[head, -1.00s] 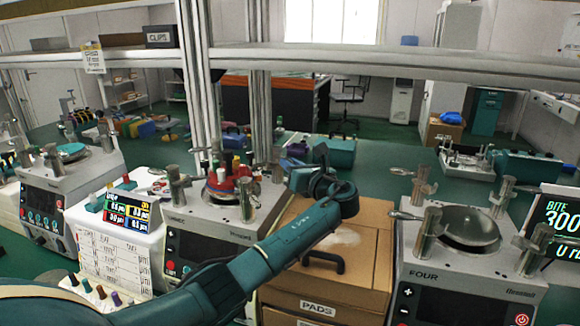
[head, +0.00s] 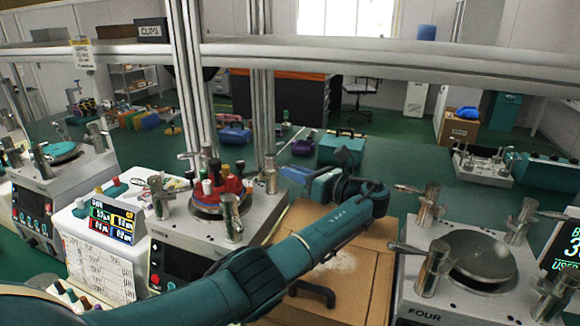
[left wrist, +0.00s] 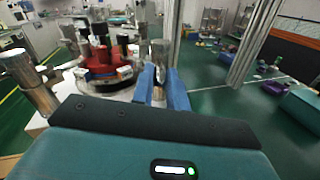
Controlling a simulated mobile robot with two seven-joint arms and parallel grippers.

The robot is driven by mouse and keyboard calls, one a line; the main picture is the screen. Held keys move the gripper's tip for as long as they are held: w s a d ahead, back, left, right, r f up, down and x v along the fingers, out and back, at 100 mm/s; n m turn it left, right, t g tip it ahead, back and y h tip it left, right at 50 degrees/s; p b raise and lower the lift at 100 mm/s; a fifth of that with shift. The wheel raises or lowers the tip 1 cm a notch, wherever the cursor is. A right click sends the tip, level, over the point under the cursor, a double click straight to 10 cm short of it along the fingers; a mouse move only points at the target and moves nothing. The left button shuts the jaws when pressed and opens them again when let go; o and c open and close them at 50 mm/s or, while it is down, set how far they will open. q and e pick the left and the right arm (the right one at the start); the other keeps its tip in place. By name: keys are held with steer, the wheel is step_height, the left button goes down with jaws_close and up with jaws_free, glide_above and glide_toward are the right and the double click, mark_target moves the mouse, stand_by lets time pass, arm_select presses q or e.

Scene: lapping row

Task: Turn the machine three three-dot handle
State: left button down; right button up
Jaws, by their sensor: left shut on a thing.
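Machine three (head: 188,252) is a grey lapping machine left of centre in the head view, with a red fixture (head: 231,187) on its round plate and metal posts around it. My left gripper (head: 293,172) is at the post (head: 272,178) on the machine's right rear side. In the left wrist view, the blue fingers of my left gripper (left wrist: 159,88) are shut around an upright metal post (left wrist: 158,58). The red fixture also shows there (left wrist: 98,65), just left of the fingers. No dot marks can be made out; the fingers hide part of the post. My right gripper is not in view.
Machine four (head: 425,310) stands at right, with its handle (head: 408,248) pointing left. Upright frame posts (head: 192,75) and a rail (head: 400,65) cross behind. A white readout unit (head: 98,250) is at left.

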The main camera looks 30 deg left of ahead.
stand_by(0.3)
arm_select(q)
steer(key=c, duration=1.4)
jaws_free()
steer(key=shift+r, duration=0.1)
step_height(320, 180, up, 10)
steer(key=shift+f+b, duration=0.1)
steer(key=shift+b, duration=0.25)
steer(key=shift+c, duration=0.2)
